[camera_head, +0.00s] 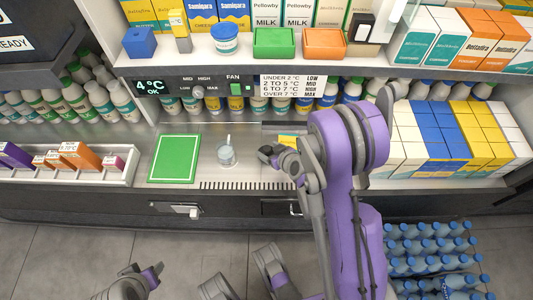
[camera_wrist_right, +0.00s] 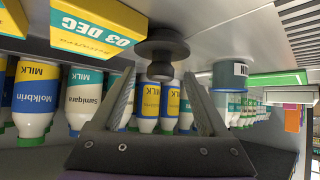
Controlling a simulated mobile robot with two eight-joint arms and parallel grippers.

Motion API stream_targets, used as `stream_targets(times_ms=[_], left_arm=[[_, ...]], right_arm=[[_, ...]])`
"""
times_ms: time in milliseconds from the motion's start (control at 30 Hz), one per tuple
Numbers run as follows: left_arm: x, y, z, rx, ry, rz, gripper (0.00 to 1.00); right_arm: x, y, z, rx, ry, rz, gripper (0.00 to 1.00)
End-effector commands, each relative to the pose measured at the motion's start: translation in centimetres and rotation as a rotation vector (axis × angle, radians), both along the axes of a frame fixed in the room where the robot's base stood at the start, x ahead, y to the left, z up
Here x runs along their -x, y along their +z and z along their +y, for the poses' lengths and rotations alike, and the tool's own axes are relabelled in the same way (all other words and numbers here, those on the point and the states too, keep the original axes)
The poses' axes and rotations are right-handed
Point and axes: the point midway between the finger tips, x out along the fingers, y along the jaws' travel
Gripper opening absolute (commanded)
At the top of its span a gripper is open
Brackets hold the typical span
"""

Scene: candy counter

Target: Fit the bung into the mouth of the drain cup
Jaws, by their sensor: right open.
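The bung, a dark grey knobbed stopper (camera_wrist_right: 160,52) with a wide round flange, shows in the right wrist view. Its knob lies in line with the gap between the fingers of my right gripper (camera_wrist_right: 162,108), which is open and appears not to touch it. In the head view my right gripper (camera_head: 270,154) is over the counter, right of the cup, and hides the bung. What seems my left gripper (camera_head: 146,277) is low at left.
A yellow box (camera_wrist_right: 95,28) lies close beside the bung. A green mat (camera_head: 174,158) is left of the cup, and a slotted grille (camera_head: 240,186) runs along the counter front. Milk bottles (camera_wrist_right: 85,101) line the back. Stacked cartons (camera_head: 440,135) stand at right.

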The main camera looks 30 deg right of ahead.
Motion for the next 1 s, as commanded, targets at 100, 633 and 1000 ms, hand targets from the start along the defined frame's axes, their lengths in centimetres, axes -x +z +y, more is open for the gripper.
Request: stream_targets(times_ms=[100, 633, 1000], left_arm=[[-0.1, -0.5, 0.0, 0.000, 0.000, 0.002, 0.50], [-0.2, -1.5, 0.0, 0.000, 0.000, 0.005, 0.50], [-0.2, -1.5, 0.0, 0.000, 0.000, 0.005, 0.50]], right_arm=[[-0.9, -1.0, 0.1, -0.001, 0.001, 0.000, 0.77], [-3.7, -3.2, 0.2, -0.001, 0.000, 0.001, 0.70], [-3.7, -3.3, 0.2, -0.001, 0.001, 0.001, 0.08]])
